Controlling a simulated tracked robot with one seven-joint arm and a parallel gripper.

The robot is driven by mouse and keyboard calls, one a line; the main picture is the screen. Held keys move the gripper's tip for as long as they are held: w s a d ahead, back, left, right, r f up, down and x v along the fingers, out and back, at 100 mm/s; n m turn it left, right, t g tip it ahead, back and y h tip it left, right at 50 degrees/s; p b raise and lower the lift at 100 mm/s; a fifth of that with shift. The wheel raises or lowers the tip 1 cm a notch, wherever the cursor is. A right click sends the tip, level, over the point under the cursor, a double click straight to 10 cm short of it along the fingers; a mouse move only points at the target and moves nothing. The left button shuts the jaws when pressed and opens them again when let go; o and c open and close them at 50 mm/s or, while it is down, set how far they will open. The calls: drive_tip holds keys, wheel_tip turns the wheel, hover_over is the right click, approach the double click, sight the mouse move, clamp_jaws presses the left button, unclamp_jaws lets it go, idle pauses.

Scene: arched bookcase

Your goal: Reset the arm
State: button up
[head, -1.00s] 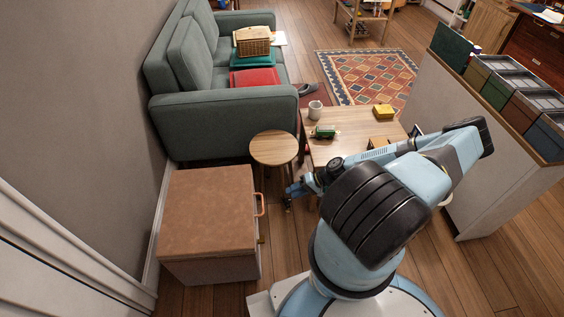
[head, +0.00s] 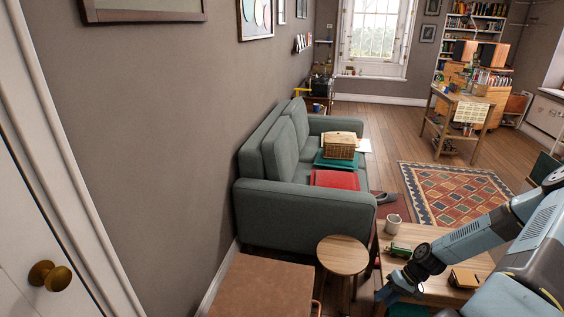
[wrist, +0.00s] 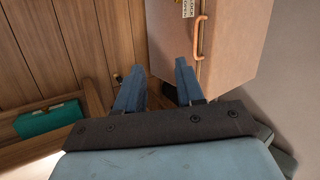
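My gripper (head: 389,295) shows in the head view at the lower right, in front of the wooden coffee table and right of the round stool. In the wrist view my gripper (wrist: 157,85) has its two blue fingers apart, with nothing between them. Beyond the fingers are the wooden floor (wrist: 85,50) and the brown box (wrist: 236,45) with a copper handle. My arm (head: 490,235) reaches in from the right edge of the head view, bent down toward the gripper.
A round stool (head: 343,255) and the brown box top (head: 262,287) stand left of my gripper. A grey-green sofa (head: 300,215) stands behind. A door (head: 50,190) is at left.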

drive_tip(key=w+d+r+n+h, duration=0.1)
drive_tip(key=d+r+h, duration=0.1)
drive_tip(key=r, duration=0.7)
drive_tip(key=w+d+r+h, duration=0.2)
drive_tip(key=r+h, duration=0.1)
drive_tip(key=r, duration=0.6)
drive_tip(key=s+a+r+h, duration=0.1)
drive_tip(key=a+r, duration=0.1)
drive_tip(key=r, duration=0.8)
drive_tip(key=a+r+h, duration=0.2)
drive_tip(key=a+r, duration=0.1)
drive_tip(key=r, duration=0.7)
drive_tip(key=s+a+r+t, duration=0.3)
drive_tip(key=s+a+r, duration=0.3)
drive_tip(key=s+r, duration=0.3)
drive_tip(key=s+a+r+t+y, duration=0.1)
drive_tip(key=s+a+r+t, duration=0.2)
drive_tip(key=s+r, duration=0.7)
wheel_tip(320, 180, up, 4)
drive_tip(key=a, duration=0.2)
drive_tip(key=shift+s+a+f+m+t, duration=0.15)
drive_tip(key=shift+a+f+m+t, duration=0.1)
drive_tip(key=shift+a+m+t, duration=0.15)
